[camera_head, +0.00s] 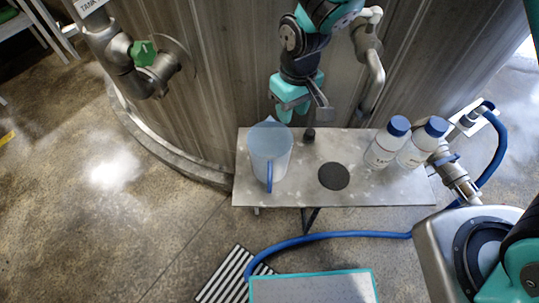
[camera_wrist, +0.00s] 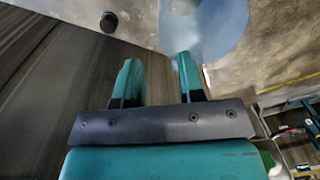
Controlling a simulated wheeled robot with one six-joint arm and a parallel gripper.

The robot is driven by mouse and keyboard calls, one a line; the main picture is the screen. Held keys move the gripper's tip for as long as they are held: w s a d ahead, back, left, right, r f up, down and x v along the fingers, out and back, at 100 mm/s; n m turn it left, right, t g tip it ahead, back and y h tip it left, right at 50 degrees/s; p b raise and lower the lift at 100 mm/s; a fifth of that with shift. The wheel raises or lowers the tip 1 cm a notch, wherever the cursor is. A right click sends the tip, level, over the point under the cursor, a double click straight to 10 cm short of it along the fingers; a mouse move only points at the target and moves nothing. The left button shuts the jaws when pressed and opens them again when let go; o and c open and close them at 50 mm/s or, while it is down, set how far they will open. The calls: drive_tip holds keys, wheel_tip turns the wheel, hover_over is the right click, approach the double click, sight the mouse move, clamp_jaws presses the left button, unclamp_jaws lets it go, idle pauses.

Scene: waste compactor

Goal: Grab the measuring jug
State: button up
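The measuring jug (camera_head: 270,148) is translucent bluish with a blue handle (camera_head: 269,178). It stands upright on the left part of a metal shelf (camera_head: 300,193), its handle towards the front. My gripper (camera_head: 291,113) is above and just behind the jug, near the tank wall. In the wrist view my gripper (camera_wrist: 158,62) is open, with a gap between its teal fingers and nothing in it. The jug (camera_wrist: 222,30) shows there beyond the right fingertip, cut by the top edge. Whether that finger touches it, I cannot tell.
Two blue-capped bottles (camera_head: 386,142) (camera_head: 422,142) stand on the shelf's right. A dark round disc (camera_head: 334,176) lies mid-shelf, and a black knob (camera_head: 309,134) is near the back edge. A pipe with a valve (camera_head: 374,75) hangs from the tank wall (camera_head: 220,80). A blue hose (camera_head: 340,235) runs below.

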sight(286, 137)
drive_tip(key=f, duration=0.3)
drive_tip(key=f+p, duration=0.1)
drive_tip(key=f, duration=0.3)
drive_tip(key=f+p, duration=0.1)
drive_tip(key=f, duration=0.2)
drive_tip(key=shift+s+a+f, duration=0.1)
drive_tip(key=shift+a+f, duration=0.2)
drive_tip(key=shift+a, duration=0.1)
drive_tip(key=shift+c, duration=0.5)
clamp_jaws()
